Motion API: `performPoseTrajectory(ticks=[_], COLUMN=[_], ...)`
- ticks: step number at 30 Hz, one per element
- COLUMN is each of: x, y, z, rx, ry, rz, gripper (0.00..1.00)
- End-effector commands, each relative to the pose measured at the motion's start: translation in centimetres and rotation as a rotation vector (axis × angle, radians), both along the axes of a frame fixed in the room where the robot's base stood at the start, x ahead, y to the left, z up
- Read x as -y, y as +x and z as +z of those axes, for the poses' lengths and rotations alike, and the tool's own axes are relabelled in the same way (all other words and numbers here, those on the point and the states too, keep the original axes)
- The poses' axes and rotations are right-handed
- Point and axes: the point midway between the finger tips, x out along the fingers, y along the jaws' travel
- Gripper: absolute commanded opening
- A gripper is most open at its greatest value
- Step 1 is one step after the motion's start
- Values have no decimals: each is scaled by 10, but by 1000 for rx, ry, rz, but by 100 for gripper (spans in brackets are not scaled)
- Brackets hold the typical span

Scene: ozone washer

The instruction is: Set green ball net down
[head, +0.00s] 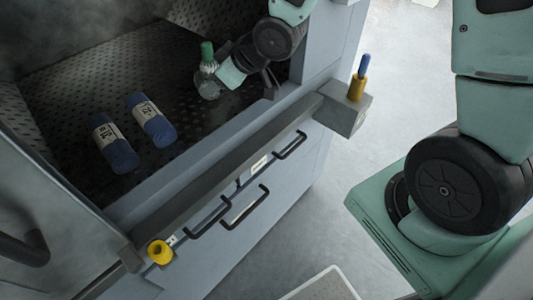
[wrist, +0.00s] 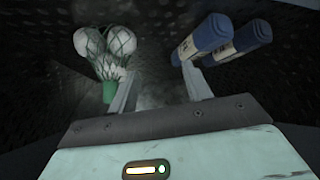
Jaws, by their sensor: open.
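The ball net (head: 208,82), a mesh with pale balls and a green top (head: 207,50), is on the dark perforated floor inside the washer, its green end up in the head view. In the wrist view the net (wrist: 108,45) is at upper left, with its green end (wrist: 109,92) beside the left finger. My gripper (wrist: 160,72) is open, with nothing between its fingers. The net lies outside the gap; whether it touches the left finger, I cannot tell. In the head view my gripper's teal body is just right of the net, and its fingers are not clear.
Two blue rolls with pale labels (head: 115,143) (head: 152,121) lie left of the net on the washer floor (head: 75,85). The washer's front edge (head: 225,165) runs below. A yellow knob (head: 159,251) and a blue-tipped yellow post (head: 359,82) stand at its ends.

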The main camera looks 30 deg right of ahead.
Motion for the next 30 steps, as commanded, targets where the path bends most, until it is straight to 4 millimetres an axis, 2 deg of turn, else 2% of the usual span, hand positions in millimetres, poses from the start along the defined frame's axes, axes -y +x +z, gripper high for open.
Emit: performPoseTrajectory(ticks=[1, 3, 9, 12, 15, 19, 30], x=[-13, -23, -35, -33, -31, -29, -29], y=[-23, -61, -181, -229, -259, -275, -274], z=[7, 10, 24, 31, 36, 39, 35], rx=[-59, -166, -460, -572, -644, -683, -685], ry=[-51, -122, -285, -339, -372, -389, -390], rz=[3, -10, -20, -14, -8, -5, -7], gripper=[49, 49, 49, 49, 49, 49, 49])
